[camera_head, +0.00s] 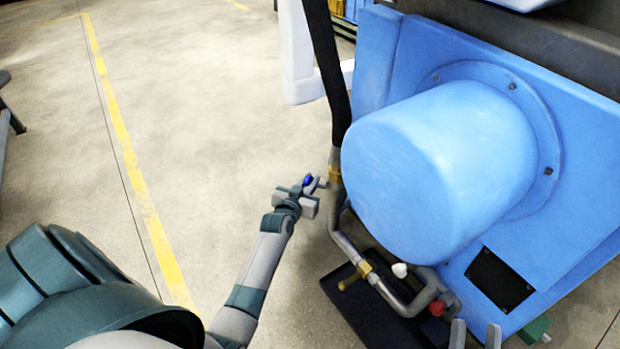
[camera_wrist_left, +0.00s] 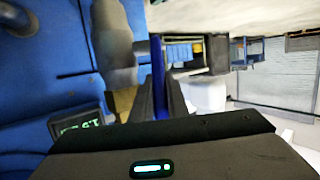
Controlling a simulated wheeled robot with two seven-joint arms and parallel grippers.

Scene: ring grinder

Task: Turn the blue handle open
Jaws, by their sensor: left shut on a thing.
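The blue handle (camera_head: 308,180) is a small lever on the pipe beside the blue machine, in the middle of the head view. My left gripper (camera_head: 312,188) is at the handle and shut on it. In the left wrist view the handle (camera_wrist_left: 157,75) is an upright blue strip between the dark fingers (camera_wrist_left: 160,98). Part of the handle is hidden by the fingers. My right gripper (camera_head: 475,336) shows only its two grey fingertips at the bottom edge of the head view, apart and with nothing visible between them.
The blue machine (camera_head: 585,150) with its big blue cylinder (camera_head: 440,165) fills the right side. A black hose (camera_head: 328,70) runs down to the grey pipe (camera_head: 345,240). A red knob (camera_head: 437,308) and a white knob (camera_head: 400,270) sit lower down. The floor at left is open.

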